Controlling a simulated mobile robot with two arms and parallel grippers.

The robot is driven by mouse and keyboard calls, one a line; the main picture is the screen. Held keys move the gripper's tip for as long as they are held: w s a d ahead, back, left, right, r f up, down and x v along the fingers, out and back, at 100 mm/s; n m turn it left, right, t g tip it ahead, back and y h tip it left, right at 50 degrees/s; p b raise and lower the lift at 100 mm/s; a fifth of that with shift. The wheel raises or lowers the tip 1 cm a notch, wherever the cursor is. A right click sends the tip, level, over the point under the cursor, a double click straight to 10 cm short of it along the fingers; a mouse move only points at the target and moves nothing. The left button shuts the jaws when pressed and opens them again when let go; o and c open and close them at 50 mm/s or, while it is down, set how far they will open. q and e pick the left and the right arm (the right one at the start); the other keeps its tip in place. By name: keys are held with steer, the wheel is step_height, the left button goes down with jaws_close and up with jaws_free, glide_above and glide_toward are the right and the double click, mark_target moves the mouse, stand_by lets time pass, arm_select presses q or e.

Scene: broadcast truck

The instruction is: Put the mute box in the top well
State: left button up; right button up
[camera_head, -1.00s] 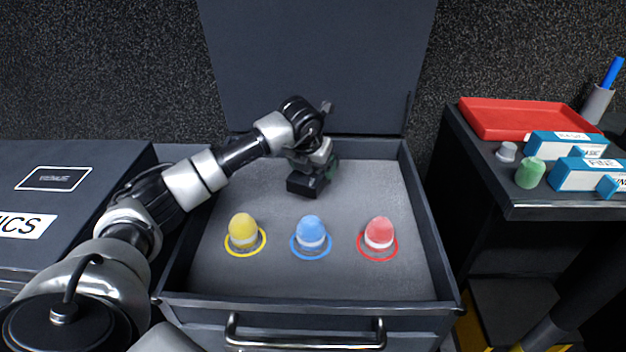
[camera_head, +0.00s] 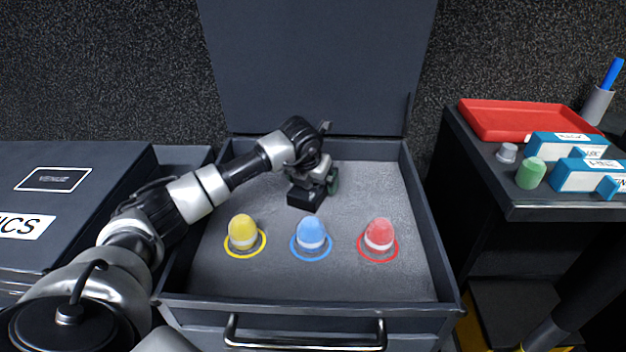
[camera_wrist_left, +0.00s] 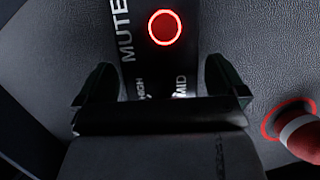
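The mute box (camera_wrist_left: 150,65) is a black box with the words MUTE, HIGH and MID and a glowing red ring. In the left wrist view it lies between the two spread fingers of my left gripper (camera_wrist_left: 160,88), with narrow gaps at its sides. Its far end runs out of the picture. In the head view my left gripper (camera_head: 315,190) points down over the back middle of the grey-floored drawer (camera_head: 210,275). There the gripper and wrist hide most of the box. I cannot make out a top well. My right gripper is not in view.
Yellow (camera_head: 242,229), blue (camera_head: 311,231) and red (camera_head: 379,232) domed pieces stand in matching rings in front of the gripper. The drawer's right side is clear. A raised lid (camera_head: 318,65) stands behind. A red tray (camera_head: 530,118) and blue boxes are on the right counter.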

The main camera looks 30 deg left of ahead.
arm_select(q)
steer(key=p+v, duration=0.1)
steer(key=v, duration=1)
steer(key=shift+s+r, duration=0.25)
steer(key=shift+r, duration=0.25)
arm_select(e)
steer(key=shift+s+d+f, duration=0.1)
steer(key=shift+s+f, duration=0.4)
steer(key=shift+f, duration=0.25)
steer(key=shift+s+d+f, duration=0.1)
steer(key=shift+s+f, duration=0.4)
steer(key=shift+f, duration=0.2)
